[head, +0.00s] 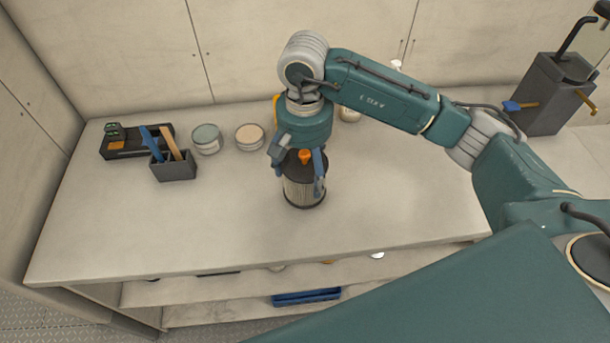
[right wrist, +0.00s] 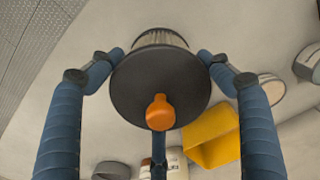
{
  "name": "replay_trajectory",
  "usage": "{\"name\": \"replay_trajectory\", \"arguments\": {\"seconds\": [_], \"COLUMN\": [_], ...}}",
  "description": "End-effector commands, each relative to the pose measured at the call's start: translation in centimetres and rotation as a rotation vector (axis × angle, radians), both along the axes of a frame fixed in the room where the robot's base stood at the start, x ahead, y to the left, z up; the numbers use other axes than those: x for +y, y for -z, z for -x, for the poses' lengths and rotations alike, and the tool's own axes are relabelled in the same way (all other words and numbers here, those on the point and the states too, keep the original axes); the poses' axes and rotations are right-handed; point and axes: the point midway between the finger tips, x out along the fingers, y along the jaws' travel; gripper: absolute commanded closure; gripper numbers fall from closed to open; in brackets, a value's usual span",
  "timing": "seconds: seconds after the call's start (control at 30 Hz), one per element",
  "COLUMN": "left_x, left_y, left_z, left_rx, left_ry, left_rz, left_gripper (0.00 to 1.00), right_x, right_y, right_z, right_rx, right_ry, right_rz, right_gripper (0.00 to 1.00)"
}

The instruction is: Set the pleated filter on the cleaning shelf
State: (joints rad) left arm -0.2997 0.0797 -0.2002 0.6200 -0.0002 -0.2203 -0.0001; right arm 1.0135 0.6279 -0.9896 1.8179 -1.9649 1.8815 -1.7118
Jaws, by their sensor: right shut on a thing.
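The pleated filter (head: 301,193) is a short upright cylinder with pale pleats, a dark cap and an orange knob. It is at the middle of the pale worktop (head: 400,195) in the head view. My right gripper (head: 299,172) reaches down from above and is shut on it. In the right wrist view the blue fingers of my right gripper (right wrist: 160,78) surround the filter's dark cap (right wrist: 188,88). I cannot tell whether its base touches the worktop. Lower shelves (head: 225,262) show under the worktop; none is marked as the cleaning shelf. My left gripper is out of view.
A dark tray (head: 120,148), a grey holder with tools (head: 174,170) and two round tins (head: 206,139) (head: 249,137) stand back left. A yellow open item (right wrist: 212,138) is behind the gripper. A blue tray (head: 306,297) sits below. The worktop's front left is clear.

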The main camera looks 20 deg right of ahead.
Motion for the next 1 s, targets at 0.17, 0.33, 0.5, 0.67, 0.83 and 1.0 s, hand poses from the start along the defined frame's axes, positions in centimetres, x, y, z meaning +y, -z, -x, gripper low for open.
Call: {"name": "replay_trajectory", "arguments": {"seconds": [0.17,0.33,0.5,0.67,0.83,1.0], "left_x": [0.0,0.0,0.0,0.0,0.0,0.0], "left_y": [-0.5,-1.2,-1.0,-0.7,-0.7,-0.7], "left_z": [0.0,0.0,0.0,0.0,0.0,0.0], "left_rx": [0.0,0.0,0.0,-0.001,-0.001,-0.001], "left_ry": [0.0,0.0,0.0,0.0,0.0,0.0], "left_rz": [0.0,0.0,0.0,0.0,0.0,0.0], "left_gripper": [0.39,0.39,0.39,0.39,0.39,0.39], "right_x": [0.0,0.0,0.0,0.0,0.0,0.0], "right_y": [1.4,3.7,4.0,4.2,4.2,4.2], "right_z": [0.1,0.1,0.0,0.0,0.0,0.0], "right_rx": [0.003,0.002,-0.002,-0.002,-0.001,-0.001], "right_ry": [0.0,0.001,0.0,0.0,0.0,0.0], "right_rz": [0.001,0.0,0.0,0.0,0.0,0.0], "right_gripper": [0.52,0.52,0.53,0.53,0.04,0.03]}}
